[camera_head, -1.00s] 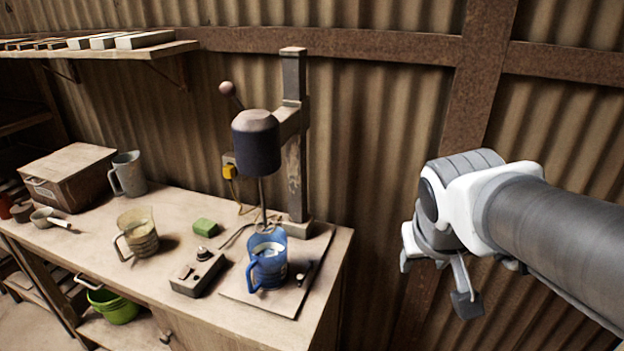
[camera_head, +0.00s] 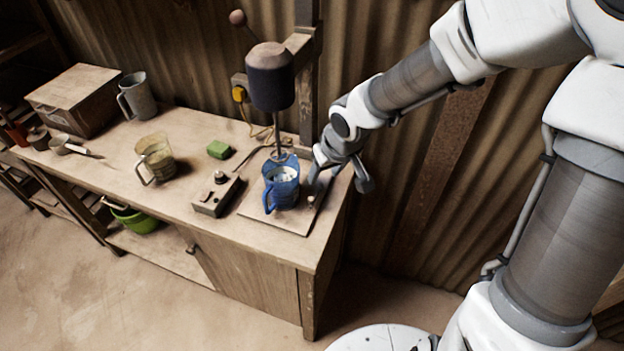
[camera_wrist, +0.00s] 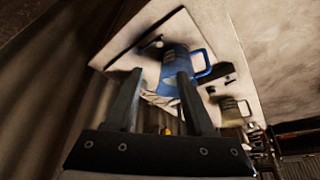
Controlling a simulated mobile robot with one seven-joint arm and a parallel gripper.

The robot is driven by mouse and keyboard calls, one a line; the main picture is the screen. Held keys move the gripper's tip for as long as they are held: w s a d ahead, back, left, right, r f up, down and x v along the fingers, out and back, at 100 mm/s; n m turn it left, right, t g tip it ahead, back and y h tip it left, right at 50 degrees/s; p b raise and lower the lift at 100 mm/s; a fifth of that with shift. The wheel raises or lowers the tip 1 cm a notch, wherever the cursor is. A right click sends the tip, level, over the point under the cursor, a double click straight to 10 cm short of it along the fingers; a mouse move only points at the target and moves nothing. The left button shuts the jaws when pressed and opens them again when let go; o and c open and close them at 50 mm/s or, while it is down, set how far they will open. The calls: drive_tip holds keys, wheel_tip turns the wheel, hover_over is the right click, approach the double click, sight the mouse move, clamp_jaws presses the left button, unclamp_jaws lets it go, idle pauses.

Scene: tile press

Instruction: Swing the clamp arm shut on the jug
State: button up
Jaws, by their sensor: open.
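The blue jug (camera_head: 282,190) stands upright on the base plate under the press, with pale contents. It also shows in the wrist view (camera_wrist: 179,68), between and beyond my fingertips. What looks like the clamp arm, a short dark bar with a pale knob (camera_head: 311,200), is at the plate's right side, apart from the jug. In the wrist view the knob (camera_wrist: 158,43) is just beyond my fingertips. My gripper (camera_head: 341,172) is open and empty, right of the jug at the plate's edge; its fingers (camera_wrist: 160,80) point toward the jug and knob. My gripper partly hides the bar in the head view.
The press head (camera_head: 270,78) and its thin shaft stand above the jug, on a post (camera_head: 306,60) close to my gripper. The corrugated wall is behind.

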sight(312, 199)
drive_tip(key=b+x, duration=0.7)
drive_tip(key=x, duration=0.9)
drive_tip(key=shift+f, duration=0.4)
clamp_jaws()
idle(0.5)
